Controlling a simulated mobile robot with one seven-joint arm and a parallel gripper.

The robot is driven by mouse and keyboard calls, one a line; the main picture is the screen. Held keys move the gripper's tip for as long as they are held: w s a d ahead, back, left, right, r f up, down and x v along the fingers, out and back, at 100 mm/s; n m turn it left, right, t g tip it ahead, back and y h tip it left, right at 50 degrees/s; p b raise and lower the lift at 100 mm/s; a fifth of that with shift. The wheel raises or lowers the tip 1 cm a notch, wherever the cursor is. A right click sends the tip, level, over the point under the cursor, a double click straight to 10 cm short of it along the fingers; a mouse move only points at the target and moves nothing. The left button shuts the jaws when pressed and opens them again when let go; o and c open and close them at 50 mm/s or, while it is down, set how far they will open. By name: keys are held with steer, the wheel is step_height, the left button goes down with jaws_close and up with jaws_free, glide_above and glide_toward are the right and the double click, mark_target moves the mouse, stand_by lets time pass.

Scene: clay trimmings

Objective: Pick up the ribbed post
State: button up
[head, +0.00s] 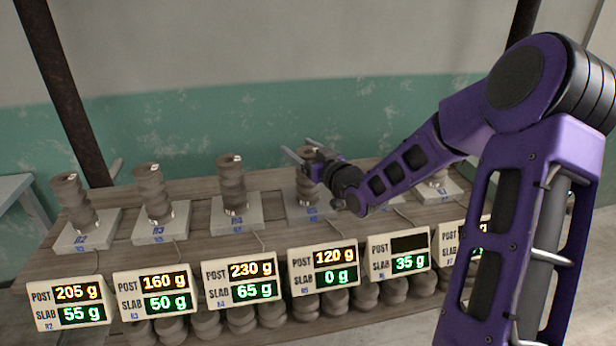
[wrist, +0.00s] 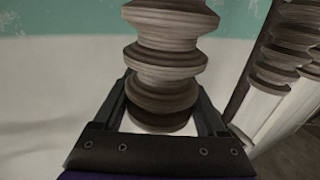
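The ribbed post (head: 306,188) is a grey-brown stack of rounded rings, upright on a pale slab (head: 325,213) on the bench, fourth from the left. My gripper (head: 303,155) is at its upper part, with one finger on each side. In the wrist view the post (wrist: 165,62) rises between the two dark fingers of my gripper (wrist: 165,100). The fingers lie close beside its rings; whether they press on it is not clear. The display (head: 323,267) in front of it reads post 120 g, slab 0 g.
Similar ribbed posts stand on slabs to the left, such as one (head: 231,180) just beside it. Another (head: 438,178) stands to the right, partly behind my arm. Several displays line the bench's (head: 120,250) front edge; one (head: 400,252) has a blank post reading. More ribbed pieces stand below.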

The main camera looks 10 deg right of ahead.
jaws_close()
steer(key=shift+r, duration=0.2)
